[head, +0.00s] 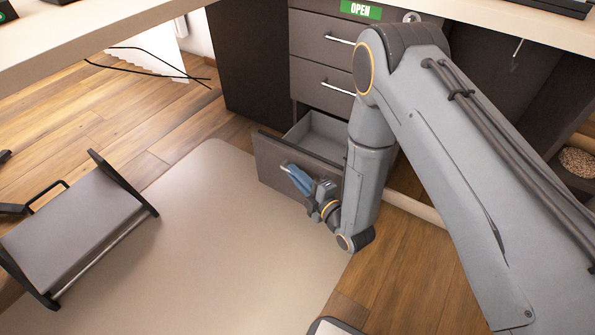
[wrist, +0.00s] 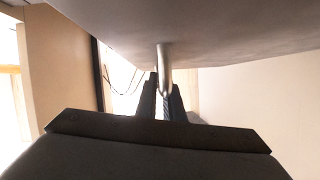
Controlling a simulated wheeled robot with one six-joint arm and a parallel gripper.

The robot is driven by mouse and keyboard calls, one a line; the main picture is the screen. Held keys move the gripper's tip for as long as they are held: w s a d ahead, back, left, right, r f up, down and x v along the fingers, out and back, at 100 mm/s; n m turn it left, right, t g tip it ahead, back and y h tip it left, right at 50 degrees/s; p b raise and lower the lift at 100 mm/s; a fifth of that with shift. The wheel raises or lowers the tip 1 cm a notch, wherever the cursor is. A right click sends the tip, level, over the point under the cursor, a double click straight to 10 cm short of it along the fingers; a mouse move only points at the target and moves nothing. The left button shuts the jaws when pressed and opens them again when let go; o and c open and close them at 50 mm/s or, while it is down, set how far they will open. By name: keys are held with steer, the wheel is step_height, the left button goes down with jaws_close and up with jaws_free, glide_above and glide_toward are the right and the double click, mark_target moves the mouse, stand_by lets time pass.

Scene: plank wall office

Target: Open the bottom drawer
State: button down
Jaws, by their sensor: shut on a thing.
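The bottom drawer (head: 271,165) of the dark grey cabinet is pulled out, and part of its light grey inside (head: 318,135) shows. Its silver bar handle (head: 285,167) is on the front face. My gripper (head: 297,177) is at the handle, in front of the drawer face. In the wrist view the handle (wrist: 163,62) stands between my two dark fingers (wrist: 162,100), which are shut on it. The drawer front (wrist: 230,35) fills the top of the wrist view. My arm hides the right part of the drawer.
Two shut drawers, the top (head: 318,45) and the middle (head: 312,82), are above it. A light mat (head: 200,240) covers the floor in front. A grey low seat or stool (head: 75,230) stands at left. The desk top (head: 110,30) overhangs at the upper left.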

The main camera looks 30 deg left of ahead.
steer(key=shift+d+f, duration=0.1)
steer(key=shift+d, duration=0.05)
steer(key=c, duration=1.9)
jaws_free()
steer(key=p+v, duration=0.2)
steer(key=v, duration=0.5)
steer(key=shift+s+d+p, duration=0.2)
steer(key=shift+d+p, duration=0.05)
steer(key=shift+p, duration=0.05)
